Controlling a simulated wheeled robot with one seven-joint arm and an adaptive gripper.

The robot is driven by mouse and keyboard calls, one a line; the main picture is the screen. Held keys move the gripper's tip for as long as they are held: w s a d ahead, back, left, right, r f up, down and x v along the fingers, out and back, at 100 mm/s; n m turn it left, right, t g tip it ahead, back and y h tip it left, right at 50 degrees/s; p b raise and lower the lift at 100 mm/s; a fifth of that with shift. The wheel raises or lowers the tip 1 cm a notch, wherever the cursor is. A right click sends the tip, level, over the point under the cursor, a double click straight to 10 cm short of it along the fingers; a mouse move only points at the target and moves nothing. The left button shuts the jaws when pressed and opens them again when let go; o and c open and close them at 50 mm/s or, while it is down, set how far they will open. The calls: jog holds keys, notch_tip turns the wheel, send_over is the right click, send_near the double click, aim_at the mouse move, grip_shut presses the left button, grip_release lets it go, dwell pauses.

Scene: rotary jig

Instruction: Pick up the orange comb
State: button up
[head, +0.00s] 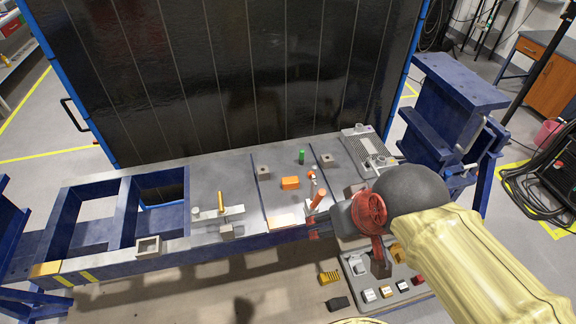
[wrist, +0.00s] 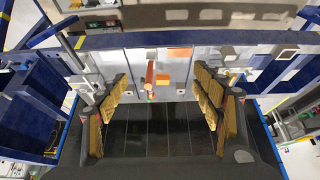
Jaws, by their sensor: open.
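An orange block-like piece (head: 290,183) lies on the metal table; it also shows in the wrist view (wrist: 163,79). I cannot make out teeth on it, so I cannot tell whether it is the comb. A yellow-orange ridged piece (head: 330,277) lies lower, near the front tray. My gripper (head: 345,216) is above the right front part of the table, seen from behind, its fingers mostly hidden. In the wrist view my gripper (wrist: 163,92) has its two ridged fingers wide apart, with nothing held between them.
A red-orange cylinder (head: 317,198) stands close to my gripper, right of the block. A green cylinder (head: 302,157) stands behind. A black panel (head: 230,80) rises along the back edge. A grey tray (head: 352,275) with several small pieces is below at the front. The table's left part is a blue frame.

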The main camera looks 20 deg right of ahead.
jog(key=w+r+p, duration=0.3)
jog(key=r+p, duration=0.3)
jog(key=r, duration=0.1)
jog(key=w+r+p, duration=0.3)
jog(key=r+p, duration=0.4)
jog(key=m+g+p, duration=0.1)
jog(key=g+p, duration=0.2)
jog(key=g, duration=0.3)
send_over(291, 181)
jog(key=f, duration=3.1)
jog(key=shift+s+a+f, duration=0.2)
jog(key=shift+s+f, duration=0.1)
jog(key=shift+f, duration=1.6)
jog(key=shift+w+d+f+p, duration=0.15)
jog(key=shift+f+p, duration=0.45)
jog(key=shift+f, duration=0.8)
jog(key=shift+w+a+f+p, duration=0.1)
jog(key=shift+f+p, duration=0.5)
jog(key=shift+f, duration=0.75)
jog(key=c, duration=0.3)
jog(key=c, duration=0.9)
